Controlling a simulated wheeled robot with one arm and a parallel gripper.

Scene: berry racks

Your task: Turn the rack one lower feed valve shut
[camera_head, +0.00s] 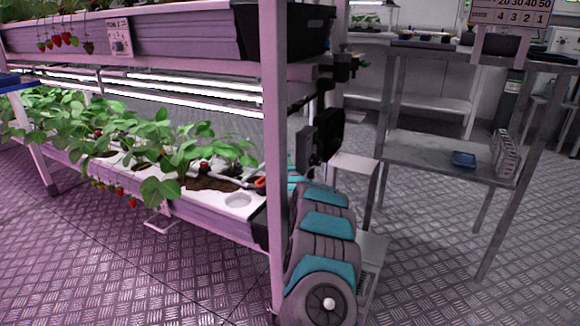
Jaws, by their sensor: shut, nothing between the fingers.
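The lower tier of the rack (188,204) on the left has white channel tops with leafy strawberry plants. A small orange-red part (260,183), which looks like a valve handle, sits at the right end of a white pipe on that tier, just left of the rack's end post. Its exact angle is too small to tell. My grey and teal arm rises at the right of the post, its far end passing behind it. My gripper cannot be made out; the post and arm cover that area.
The rack's end post (274,190) stands close beside my arm. Black boxes (327,132) and an upper black fitting (345,66) are at the rack's end. A metal shelf table (440,158) stands right, holding a blue tray (464,159). Patterned floor is clear in front.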

